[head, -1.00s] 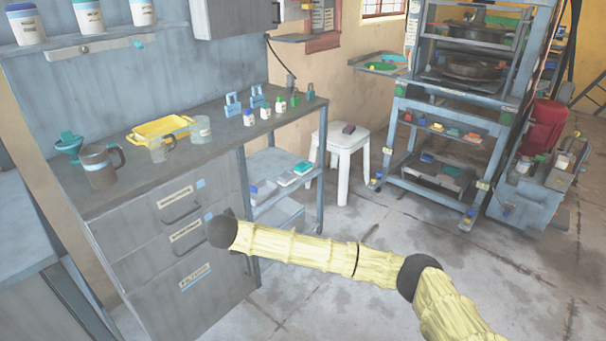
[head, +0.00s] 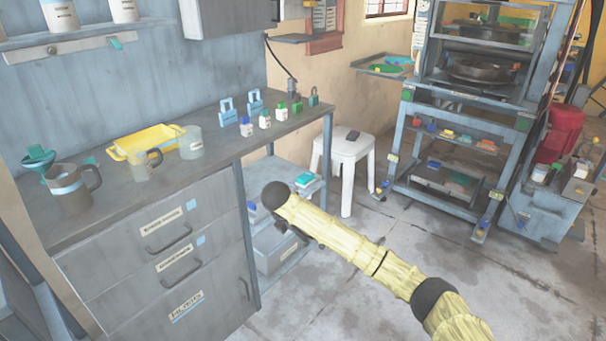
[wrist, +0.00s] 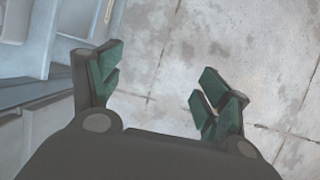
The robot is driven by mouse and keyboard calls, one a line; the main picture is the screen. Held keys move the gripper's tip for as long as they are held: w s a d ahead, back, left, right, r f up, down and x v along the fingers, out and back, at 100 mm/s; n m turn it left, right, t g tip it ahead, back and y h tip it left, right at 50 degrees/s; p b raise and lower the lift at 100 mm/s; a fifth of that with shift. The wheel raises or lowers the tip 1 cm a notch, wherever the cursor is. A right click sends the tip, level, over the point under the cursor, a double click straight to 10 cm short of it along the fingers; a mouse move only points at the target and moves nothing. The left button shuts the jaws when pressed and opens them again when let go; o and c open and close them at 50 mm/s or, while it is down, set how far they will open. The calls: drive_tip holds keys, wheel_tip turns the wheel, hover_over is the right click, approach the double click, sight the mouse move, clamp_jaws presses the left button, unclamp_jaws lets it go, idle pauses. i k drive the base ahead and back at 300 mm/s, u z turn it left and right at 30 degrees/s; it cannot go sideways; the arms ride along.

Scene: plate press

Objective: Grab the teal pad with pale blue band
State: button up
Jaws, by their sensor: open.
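A small teal pad (head: 305,179) lies on the shelf unit under the right end of the bench, beside other flat items. It is too small to tell whether it carries a pale blue band. Another teal piece (head: 462,179) lies on the lower tray of the press rack, also without clear markings. My gripper (wrist: 163,76) is open and empty in the wrist view, its green fingers wide apart above bare concrete floor. No pad shows in the wrist view. In the head view my gripper is not clearly visible, and my arm reaches to just in front of the shelf unit.
The grey bench (head: 215,165) holds a yellow tray (head: 148,143), mugs and several small bottles. A white stool (head: 343,155) with a dark block stands right of the shelf. The press rack (head: 445,150) stands farther right. The floor between is clear.

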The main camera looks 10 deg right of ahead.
sight(304, 180)
drive_tip(key=i, duration=1.05)
